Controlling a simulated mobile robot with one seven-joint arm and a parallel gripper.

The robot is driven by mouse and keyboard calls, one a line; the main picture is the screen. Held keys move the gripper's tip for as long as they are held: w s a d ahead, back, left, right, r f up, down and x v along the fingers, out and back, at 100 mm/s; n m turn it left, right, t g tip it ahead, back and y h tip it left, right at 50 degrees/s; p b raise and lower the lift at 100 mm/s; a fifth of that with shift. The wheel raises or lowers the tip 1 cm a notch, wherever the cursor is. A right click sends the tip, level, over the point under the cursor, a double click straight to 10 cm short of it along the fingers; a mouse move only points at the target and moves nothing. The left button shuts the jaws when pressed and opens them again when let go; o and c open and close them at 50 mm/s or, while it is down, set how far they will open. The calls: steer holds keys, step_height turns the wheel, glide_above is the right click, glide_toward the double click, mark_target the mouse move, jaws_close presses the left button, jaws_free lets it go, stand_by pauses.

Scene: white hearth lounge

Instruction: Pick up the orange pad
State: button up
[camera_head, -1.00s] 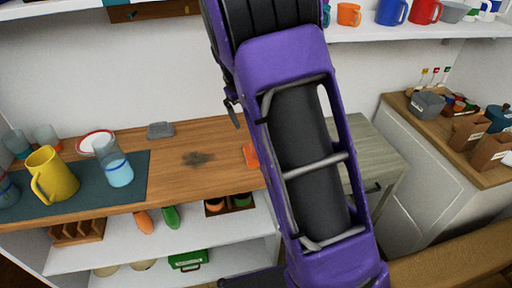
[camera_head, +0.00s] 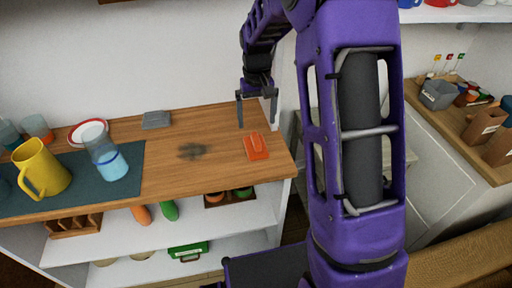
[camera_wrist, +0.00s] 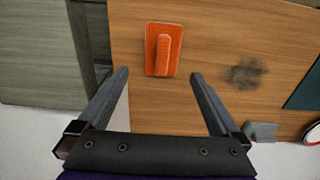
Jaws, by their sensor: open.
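The orange pad (camera_head: 256,147) lies flat on the wooden tabletop near its right end, with a raised orange grip along its middle. In the wrist view the orange pad (camera_wrist: 163,50) lies ahead of the fingertips, between their lines. My gripper (camera_head: 257,108) is above the table, just behind the pad in the head view, with its fingers pointing down. In the wrist view my gripper (camera_wrist: 160,75) is open and empty, its two fingers wide apart. It is not touching the pad.
A dark smudge (camera_head: 192,151) marks the wood left of the pad. A grey block (camera_head: 156,120) lies near the wall. A yellow pitcher (camera_head: 40,168), a blue-banded glass (camera_head: 107,160) and a red-rimmed plate (camera_head: 88,133) stand further left. The wood around the pad is clear.

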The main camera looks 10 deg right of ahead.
mark_target(256, 138)
step_height(256, 138, down, 3)
steer(key=shift+f, duration=0.1)
steer(key=f, duration=0.2)
steer(key=f+b, duration=0.1)
steer(key=f, duration=0.2)
steer(key=shift+s+a, duration=0.2)
steer(key=c, duration=1.2)
step_height(256, 138, up, 10)
steer(key=shift+p, duration=0.7)
steer(key=o, duration=0.8)
steer(key=shift+c, duration=0.2)
steer(key=c, duration=0.6)
steer(key=shift+a, duration=0.1)
